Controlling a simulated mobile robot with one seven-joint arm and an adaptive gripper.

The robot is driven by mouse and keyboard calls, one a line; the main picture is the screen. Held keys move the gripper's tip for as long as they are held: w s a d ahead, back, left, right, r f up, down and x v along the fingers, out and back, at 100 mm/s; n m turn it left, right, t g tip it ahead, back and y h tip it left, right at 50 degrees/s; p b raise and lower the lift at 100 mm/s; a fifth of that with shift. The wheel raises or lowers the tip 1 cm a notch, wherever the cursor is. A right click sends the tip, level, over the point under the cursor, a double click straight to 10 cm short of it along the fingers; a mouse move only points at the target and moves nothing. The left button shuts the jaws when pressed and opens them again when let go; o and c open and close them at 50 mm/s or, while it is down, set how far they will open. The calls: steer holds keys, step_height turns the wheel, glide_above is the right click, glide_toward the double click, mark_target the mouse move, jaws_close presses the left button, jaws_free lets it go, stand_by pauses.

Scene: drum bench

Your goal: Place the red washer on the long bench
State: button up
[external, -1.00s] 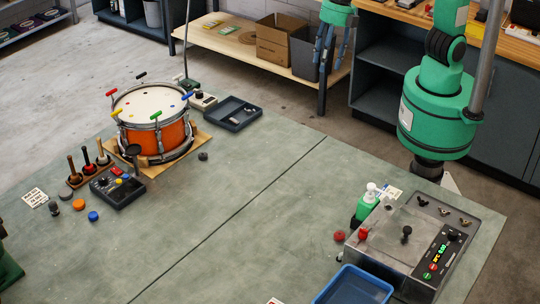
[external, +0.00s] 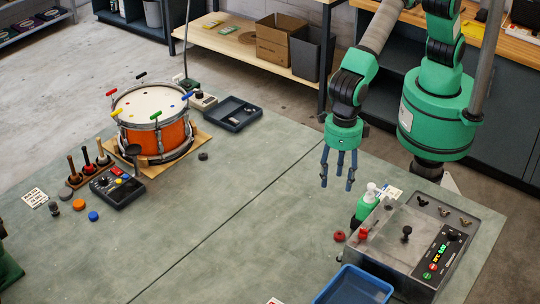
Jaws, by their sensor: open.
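A small red ring-like piece, which looks like the red washer (external: 339,236), lies on the wide grey-green work surface (external: 240,225), left of the metal control box. A long low wooden bench (external: 235,42) stands at the back; I cannot tell for sure whether it or the grey-green surface is the long bench. My gripper (external: 338,183) hangs fingers down, open and empty, above the grey-green surface. In the picture it is straight above the red washer, clearly apart from it.
A green bottle with a white pump (external: 367,202) and the metal control box (external: 415,240) stand right of the washer. A blue bin (external: 355,287) is in front. An orange drum (external: 157,132) stands at left. The middle of the surface is clear.

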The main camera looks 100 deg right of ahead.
steer(key=s+a+f+n, duration=0.1)
steer(key=a+f+n, duration=0.1)
steer(key=a+f, duration=0.2)
steer(key=shift+s+f, duration=0.2)
steer(key=shift+s, duration=0.1)
steer(key=shift+a+f, duration=0.1)
steer(key=b, duration=0.1)
glide_above(340, 234)
steer(key=shift+a+f, duration=0.1)
steer(key=shift+f, duration=4.1)
steer(key=shift+f, duration=0.1)
steer(key=shift+f+b, duration=0.6)
steer(key=shift+f, duration=1.95)
steer(key=shift+c, duration=0.3)
steer(key=c, duration=0.7)
